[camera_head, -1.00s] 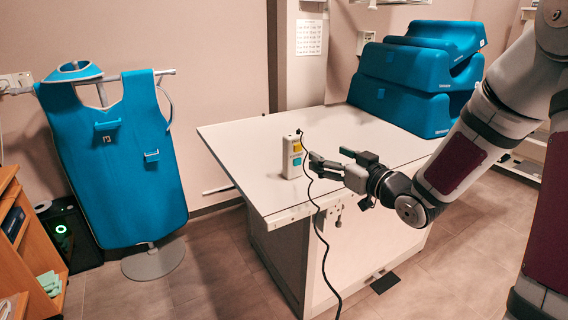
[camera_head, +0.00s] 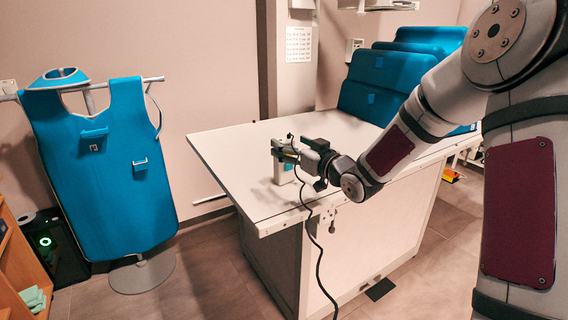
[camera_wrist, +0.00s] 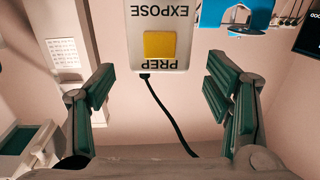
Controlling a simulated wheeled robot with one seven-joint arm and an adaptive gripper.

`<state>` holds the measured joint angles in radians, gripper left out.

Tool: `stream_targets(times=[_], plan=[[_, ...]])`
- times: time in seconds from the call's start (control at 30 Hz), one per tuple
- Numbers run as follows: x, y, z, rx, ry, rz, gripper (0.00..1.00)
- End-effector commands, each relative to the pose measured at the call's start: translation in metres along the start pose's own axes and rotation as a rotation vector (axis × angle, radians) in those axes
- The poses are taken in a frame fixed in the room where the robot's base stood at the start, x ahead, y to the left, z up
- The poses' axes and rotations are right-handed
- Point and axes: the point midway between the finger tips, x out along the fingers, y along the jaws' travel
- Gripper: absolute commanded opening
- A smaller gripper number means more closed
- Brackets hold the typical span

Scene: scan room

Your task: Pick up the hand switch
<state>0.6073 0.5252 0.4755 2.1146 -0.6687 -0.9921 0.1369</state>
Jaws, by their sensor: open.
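The hand switch (camera_head: 279,174) is a small pale box standing upright on the white table (camera_head: 230,150). A black cord (camera_head: 310,230) hangs over the table's front edge. My gripper (camera_head: 281,152) is at the switch in the head view and hides much of its upper part. In the wrist view the hand switch (camera_wrist: 157,14) shows at the top centre, with a yellow button and upside-down "PREP" and "EXPOSE" lettering. My gripper (camera_wrist: 160,72) is open, its two green-padded fingers to either side. Gaps show between each finger and the switch.
Blue foam blocks (camera_head: 385,85) are stacked on the table's back right. A blue apron (camera_head: 105,170) hangs on a stand at the left, apart from the table. The table's left part and front right are clear.

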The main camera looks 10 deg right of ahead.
Motion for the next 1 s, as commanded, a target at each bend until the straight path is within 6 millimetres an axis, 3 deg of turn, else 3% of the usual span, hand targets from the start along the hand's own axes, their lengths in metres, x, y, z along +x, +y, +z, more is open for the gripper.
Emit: stream_targets(times=[0.2,0.43,0.77,1.0], plan=[[0.022,0.0,0.001,0.0,0.0,0.0,0.72],[0.023,0.0,0.0,0.0,0.0,0.001,0.72],[0.023,0.0,0.0,-0.001,-0.001,0.001,0.0],[0.023,0.0,-0.001,-0.001,0.001,0.001,0.0]])
